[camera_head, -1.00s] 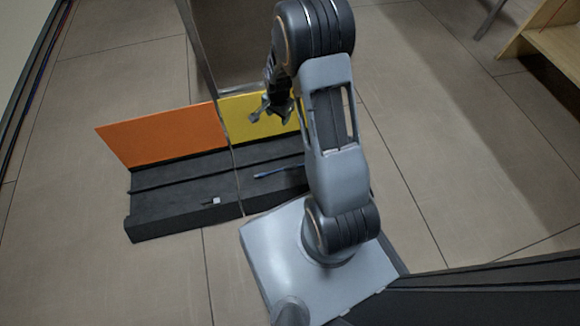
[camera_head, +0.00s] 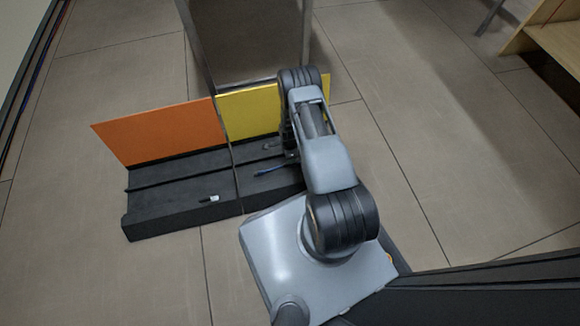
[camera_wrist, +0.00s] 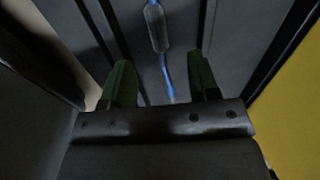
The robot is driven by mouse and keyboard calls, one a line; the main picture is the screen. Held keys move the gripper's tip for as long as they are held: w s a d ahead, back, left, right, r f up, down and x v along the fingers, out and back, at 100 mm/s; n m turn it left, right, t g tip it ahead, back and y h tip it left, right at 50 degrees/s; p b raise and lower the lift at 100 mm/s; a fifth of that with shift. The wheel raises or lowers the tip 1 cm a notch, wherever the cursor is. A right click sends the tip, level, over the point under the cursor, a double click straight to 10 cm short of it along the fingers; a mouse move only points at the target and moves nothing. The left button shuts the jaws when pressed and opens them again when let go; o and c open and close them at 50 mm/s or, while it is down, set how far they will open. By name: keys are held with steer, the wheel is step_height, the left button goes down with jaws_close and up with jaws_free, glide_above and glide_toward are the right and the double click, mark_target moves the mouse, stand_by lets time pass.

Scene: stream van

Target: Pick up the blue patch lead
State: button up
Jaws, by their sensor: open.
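The blue patch lead (camera_head: 268,170) lies on the black ledge in front of the yellow panel, its right part hidden by my arm in the head view. In the wrist view the lead (camera_wrist: 166,76) runs lengthwise between my fingers, with a grey sleeve or plug (camera_wrist: 157,27) farther up. My gripper (camera_wrist: 160,62) is open above the lead, one finger on each side of it. I cannot tell whether the fingers touch the ledge. In the head view my gripper is mostly hidden by my own arm.
The black ledge (camera_head: 150,218) has raised strips and is split by a thin upright divider. An orange panel (camera_head: 160,132) and a yellow panel (camera_head: 245,112) stand behind it. A small white item (camera_head: 209,198) lies on the left part. A grey cabinet (camera_head: 245,40) stands behind.

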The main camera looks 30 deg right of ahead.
steer(key=shift+s+f+b, duration=0.15)
steer(key=shift+f+b, duration=1.85)
steer(key=shift+f, duration=1.7)
steer(key=shift+r, duration=0.1)
steer(key=shift+c, duration=0.4)
jaws_close()
steer(key=shift+r, duration=0.1)
